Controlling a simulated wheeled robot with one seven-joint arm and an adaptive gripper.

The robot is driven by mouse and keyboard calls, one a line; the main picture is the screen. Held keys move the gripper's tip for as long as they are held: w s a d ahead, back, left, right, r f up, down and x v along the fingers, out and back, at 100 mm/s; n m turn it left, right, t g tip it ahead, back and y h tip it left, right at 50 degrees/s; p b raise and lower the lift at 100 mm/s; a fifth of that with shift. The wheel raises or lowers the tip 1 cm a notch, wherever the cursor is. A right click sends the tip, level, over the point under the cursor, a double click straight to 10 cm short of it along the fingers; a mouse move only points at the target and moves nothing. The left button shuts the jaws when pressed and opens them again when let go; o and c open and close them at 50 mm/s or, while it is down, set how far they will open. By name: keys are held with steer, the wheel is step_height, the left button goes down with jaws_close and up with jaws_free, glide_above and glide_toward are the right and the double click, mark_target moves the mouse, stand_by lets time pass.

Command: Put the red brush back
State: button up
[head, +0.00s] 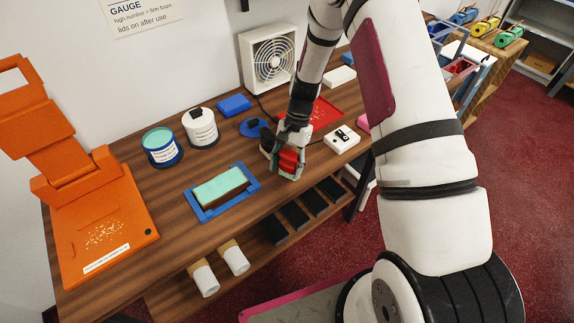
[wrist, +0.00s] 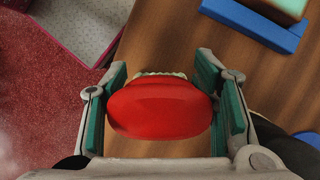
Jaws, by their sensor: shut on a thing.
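My gripper (head: 287,170) is over the wooden counter, near its front edge. It is shut on the red brush (wrist: 160,108), which sits between the green-lined fingers in the wrist view. A strip of cream bristles shows along the brush's upper edge there. In the head view the red brush (head: 289,160) is partly hidden by the fingers. I cannot tell whether it touches the counter.
A blue tray (head: 202,216) with a green-topped block lies left of my gripper. A red mat (head: 326,112) with pale crumbs and a white box (head: 342,140) lie to the right. A fan (head: 271,60), two tubs and an orange stand (head: 100,225) occupy the back and left.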

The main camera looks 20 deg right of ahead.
steer(key=shift+f, duration=0.15)
steer(key=o, duration=1)
steer(key=shift+o, duration=0.2)
steer(key=b+v, duration=0.3)
steer(key=v, duration=0.9)
steer(key=s+a+r+n+t+h, duration=0.1)
steer(key=s+r+n+t, duration=0.2)
steer(key=r, duration=0.9)
steer(key=s+r+n+t+h, duration=0.1)
steer(key=s+r+n+t, duration=0.1)
steer(key=s+r, duration=0.4)
steer(key=s+a+r+n+t+h, duration=0.1)
steer(key=s+r+n+t, duration=0.2)
steer(key=s, duration=1.1)
steer(key=shift+s+a+r+n, duration=0.25)
steer(key=shift+r+n, duration=0.75)
steer(key=shift+r, duration=1.1)
